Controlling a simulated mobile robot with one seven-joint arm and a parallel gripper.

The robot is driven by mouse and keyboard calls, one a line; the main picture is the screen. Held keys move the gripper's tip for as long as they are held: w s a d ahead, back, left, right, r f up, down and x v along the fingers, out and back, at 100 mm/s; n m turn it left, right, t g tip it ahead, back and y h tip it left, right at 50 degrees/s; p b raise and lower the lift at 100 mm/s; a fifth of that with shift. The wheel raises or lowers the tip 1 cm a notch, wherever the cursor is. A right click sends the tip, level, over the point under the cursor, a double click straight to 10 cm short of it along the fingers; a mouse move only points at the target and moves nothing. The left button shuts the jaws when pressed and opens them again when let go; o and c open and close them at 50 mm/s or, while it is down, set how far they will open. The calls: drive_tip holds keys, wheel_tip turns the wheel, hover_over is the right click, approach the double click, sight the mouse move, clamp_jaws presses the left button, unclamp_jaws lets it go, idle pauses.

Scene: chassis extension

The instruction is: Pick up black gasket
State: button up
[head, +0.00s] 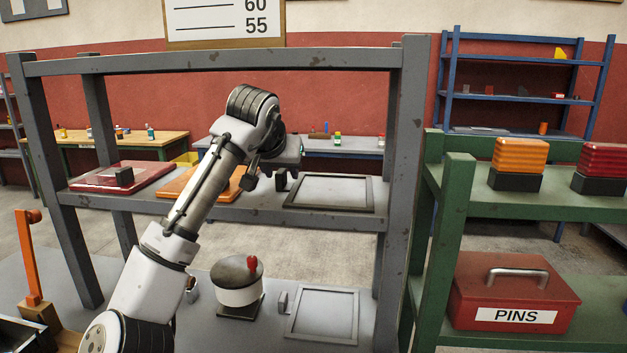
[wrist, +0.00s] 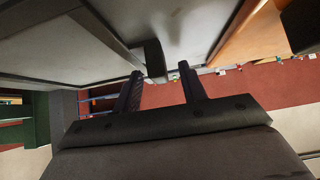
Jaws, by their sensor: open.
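A small upright black piece (head: 281,180), which I take for the black gasket, stands on the grey middle shelf, just left of a grey framed panel (head: 330,204). In the wrist view the black piece (wrist: 154,58) shows just beyond and between my fingertips. My gripper (head: 262,176) is open and empty, just left of the piece in the head view. Its two dark fingers also show in the wrist view (wrist: 161,69). Whether they touch the piece is unclear.
An orange tray (head: 180,183) lies on the same shelf, partly behind my arm. Grey rack posts (head: 402,150) stand at the right. A round canister (head: 238,282) with a red knob stands on the lower shelf. A red PINS box (head: 515,293) sits on a green rack.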

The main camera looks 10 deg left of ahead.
drive_tip(key=shift+w+f, duration=0.25)
drive_tip(key=shift+f, duration=0.05)
drive_tip(key=shift+c, duration=0.4)
clamp_jaws()
drive_tip(key=shift+r, duration=0.2)
